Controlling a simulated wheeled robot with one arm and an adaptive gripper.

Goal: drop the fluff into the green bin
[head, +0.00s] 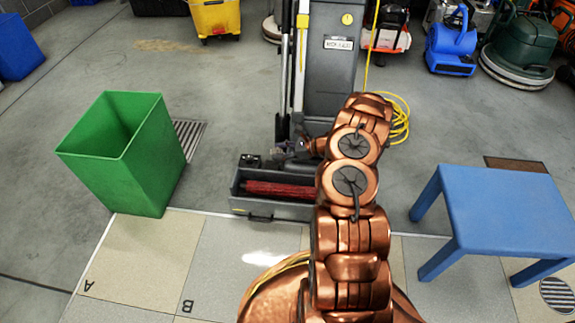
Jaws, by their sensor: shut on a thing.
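The green bin (125,160) stands open and upright on the floor at the left, and its inside looks empty where I can see it. My copper arm reaches forward from the bottom. My gripper (285,148) is at the arm's far end, small and pointing left, just above and behind the red brush roller of the floor machine. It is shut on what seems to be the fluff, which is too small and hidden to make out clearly. The gripper is to the right of the bin and well apart from it.
The grey floor machine (328,70) stands upright, with its red brush (285,190) in a tray at its base. A blue table (505,205) is at the right. A yellow bucket (215,17) and a blue blower (451,45) stand behind. Floor between bin and machine is clear.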

